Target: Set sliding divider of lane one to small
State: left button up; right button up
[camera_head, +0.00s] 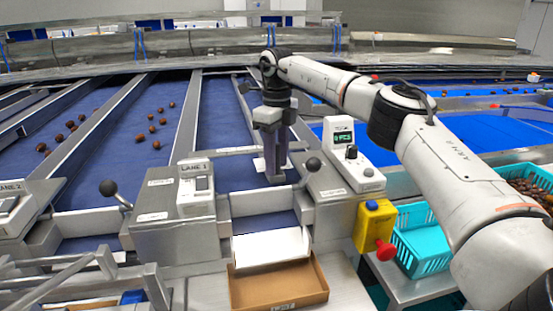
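Lane one is the blue belt (222,118) behind the box labelled LANE 1 (195,182). A thin grey crossbar (235,151) spans this lane and reaches my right gripper; I cannot tell whether it is the sliding divider. A lever with a black ball knob (312,164) stands at the lane's front right. My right gripper (275,178) points down over the lane's right part, left of this knob and apart from it. Its fingers look close together, but any gap or anything between them cannot be made out. The divider's size marks are not readable. My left gripper is not in view.
Several brown dates (152,128) lie on the belt to the left. A cardboard tray (278,289) sits at the front. A yellow box with a red button (374,222), a display unit (345,155) and a turquoise crate (424,250) stand at right. Another ball knob (108,188) is at left.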

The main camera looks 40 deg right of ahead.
notch_tip(320, 180, up, 10)
jog(key=shift+r, duration=0.15)
dwell(0.3)
notch_tip(320, 180, down, 11)
jog(key=shift+r, duration=0.1)
jog(key=shift+w+a+r, duration=0.1)
jog(key=shift+w+a, duration=0.4)
jog(key=shift+a, duration=0.35)
jog(key=shift+w+a+r, duration=0.1)
jog(key=shift+w+a, duration=0.45)
jog(key=shift+a, duration=0.25)
jog(key=shift+w+a, duration=0.5)
jog(key=shift+a, duration=0.35)
